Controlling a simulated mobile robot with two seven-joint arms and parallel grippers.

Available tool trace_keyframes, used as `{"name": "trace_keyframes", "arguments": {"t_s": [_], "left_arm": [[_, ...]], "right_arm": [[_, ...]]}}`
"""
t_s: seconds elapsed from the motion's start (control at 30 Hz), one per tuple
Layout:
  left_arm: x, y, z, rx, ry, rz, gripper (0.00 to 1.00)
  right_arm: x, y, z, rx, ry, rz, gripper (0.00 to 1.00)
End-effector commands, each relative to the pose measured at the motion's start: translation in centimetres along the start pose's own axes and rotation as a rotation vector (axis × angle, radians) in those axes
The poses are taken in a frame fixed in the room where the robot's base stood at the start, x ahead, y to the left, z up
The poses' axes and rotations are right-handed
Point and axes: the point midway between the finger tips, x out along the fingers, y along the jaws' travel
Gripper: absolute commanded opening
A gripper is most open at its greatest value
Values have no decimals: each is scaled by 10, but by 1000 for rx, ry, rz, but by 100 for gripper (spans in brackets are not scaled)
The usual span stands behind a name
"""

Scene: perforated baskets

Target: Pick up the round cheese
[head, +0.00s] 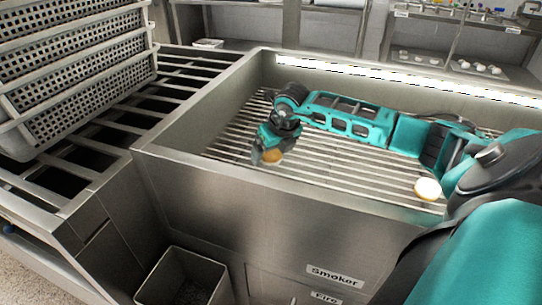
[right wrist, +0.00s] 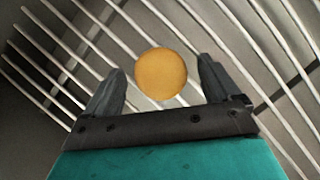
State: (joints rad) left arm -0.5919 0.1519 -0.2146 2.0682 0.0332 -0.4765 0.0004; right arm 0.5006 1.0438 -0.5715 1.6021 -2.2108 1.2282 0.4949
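An orange-brown round cheese (right wrist: 161,74) lies on the metal bars of the smoker (head: 205,170). In the right wrist view it sits between the two dark fingers of my right gripper (right wrist: 160,85), with a gap on each side. In the head view the cheese (head: 272,156) shows at the tip of my right gripper (head: 268,150), partly covered by it. My right gripper is open around the cheese. A second round piece (head: 428,189), pale on top, rests on the bars at the right, near my arm. My left gripper is not in view.
The smoker's steel walls (head: 250,190) rise around the bars. Stacked perforated baskets (head: 80,75) stand on a slatted rack (head: 95,150) at the left. An open metal bin (head: 185,255) is below at the front. Bars left of my gripper are clear.

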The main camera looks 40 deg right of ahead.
Motion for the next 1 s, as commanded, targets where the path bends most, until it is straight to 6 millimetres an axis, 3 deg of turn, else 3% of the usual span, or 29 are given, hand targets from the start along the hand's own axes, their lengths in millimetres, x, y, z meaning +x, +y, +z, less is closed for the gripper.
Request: {"name": "trace_keyframes", "arguments": {"t_s": [0.07,0.6,1.0], "left_arm": [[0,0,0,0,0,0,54],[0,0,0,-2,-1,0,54],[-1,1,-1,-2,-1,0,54]], "right_arm": [[0,0,0,0,0,0,81],[0,0,0,0,1,0,30],[-9,0,4,0,-2,0,30]]}}
